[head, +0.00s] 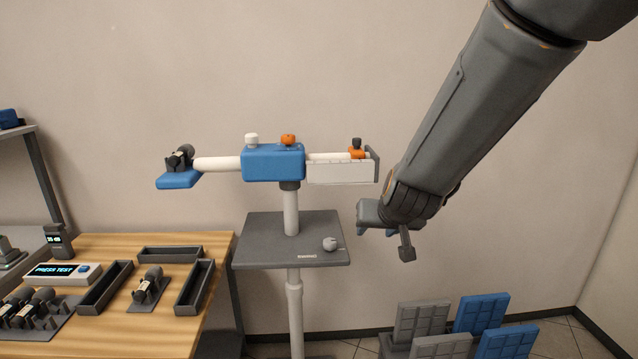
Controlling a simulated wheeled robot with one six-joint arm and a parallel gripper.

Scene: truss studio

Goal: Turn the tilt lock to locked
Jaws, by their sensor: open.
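A blue head block (272,163) sits on top of a white post (291,213). A white knob (251,139) and an orange knob (288,140) stand on its top. A smaller orange clamp with a dark knob (356,149) sits at the right end of the bar, by a white scale plate (340,173). I cannot tell from lettering which of these is the tilt lock, or its setting. My gripper (385,238) is open and empty. It hangs in the air to the right of the stand, below the scale plate, touching no knob.
A blue plate (178,181) bears a dark device at the bar's left end. A wooden table (215,248) with trays stands left. Grey and blue panels (482,313) stand lower right.

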